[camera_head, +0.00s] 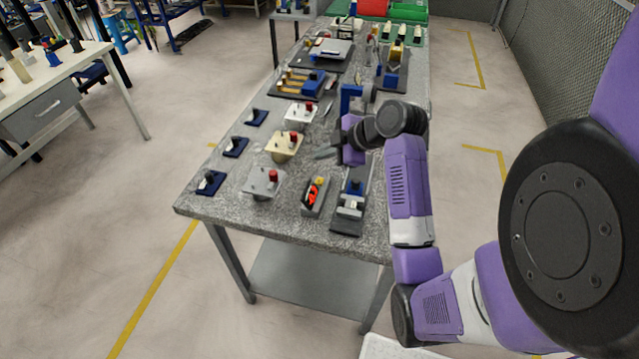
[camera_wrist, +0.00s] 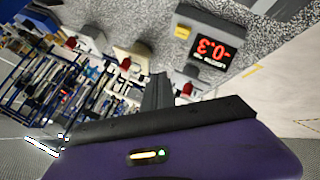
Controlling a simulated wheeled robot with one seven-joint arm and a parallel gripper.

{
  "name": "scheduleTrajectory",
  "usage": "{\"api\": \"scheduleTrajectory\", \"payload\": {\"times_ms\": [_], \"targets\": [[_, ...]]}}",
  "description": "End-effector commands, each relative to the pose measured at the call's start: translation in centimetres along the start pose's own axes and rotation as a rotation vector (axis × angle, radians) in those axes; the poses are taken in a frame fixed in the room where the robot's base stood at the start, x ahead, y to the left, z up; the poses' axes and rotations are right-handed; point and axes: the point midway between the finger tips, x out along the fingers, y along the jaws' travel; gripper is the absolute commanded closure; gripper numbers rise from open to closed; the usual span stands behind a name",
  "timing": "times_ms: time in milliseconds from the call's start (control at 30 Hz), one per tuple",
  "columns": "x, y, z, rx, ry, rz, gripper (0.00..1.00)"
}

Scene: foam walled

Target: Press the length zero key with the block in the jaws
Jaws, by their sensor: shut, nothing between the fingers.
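A grey display box (camera_head: 313,198) with red digits stands near the table's front edge. In the wrist view its dark display (camera_wrist: 213,52) appears upside down. A yellow key (camera_wrist: 183,32) sits on the box beside the display; I cannot read a label on it. My gripper (camera_wrist: 157,76) is shut with no block visible between its fingers. In the head view my gripper (camera_head: 322,154) is above the table, behind the display box and apart from it. I cannot tell which loose piece is the task's block.
On the granite table (camera_head: 237,213), a gauge stand (camera_head: 349,208) is right of the display box. Plates with red knobs, such as the grey one (camera_head: 262,184), stand left. Small blue pads (camera_head: 210,183) line the left edge. More fixtures fill the far end.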

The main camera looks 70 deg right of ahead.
Motion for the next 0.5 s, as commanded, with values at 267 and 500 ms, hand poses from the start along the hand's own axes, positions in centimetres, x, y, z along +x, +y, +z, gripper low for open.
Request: {"api": "scheduleTrajectory", "payload": {"times_ms": [267,500], "targets": [[3.0,-2.2,2.3,0.002,-0.001,0.000,1.00],[4.5,-3.3,3.2,0.000,0.000,0.000,1.00]]}}
